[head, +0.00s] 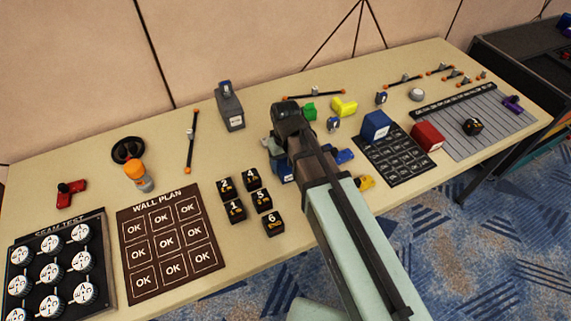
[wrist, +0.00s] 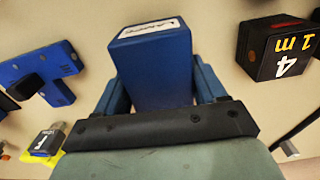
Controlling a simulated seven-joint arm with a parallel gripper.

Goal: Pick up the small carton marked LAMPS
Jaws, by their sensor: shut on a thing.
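The small carton (wrist: 155,72) is a dark blue box with a white label on its top face in the wrist view. The label's lettering is small and tilted and seems to read LAMPS. My gripper (wrist: 158,90) has a blue finger on each side of the carton and is shut on it. In the head view my gripper (head: 283,170) is over the middle of the table, right of the numbered black blocks. There my arm hides most of the carton, and I cannot tell whether it is clear of the table.
Numbered black blocks (head: 250,200) stand just left of my gripper. A blue box (head: 376,126) and a red box (head: 427,136) stand by a dark mat (head: 398,165) to the right. A blue tool-like piece (wrist: 42,75) lies left in the wrist view.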

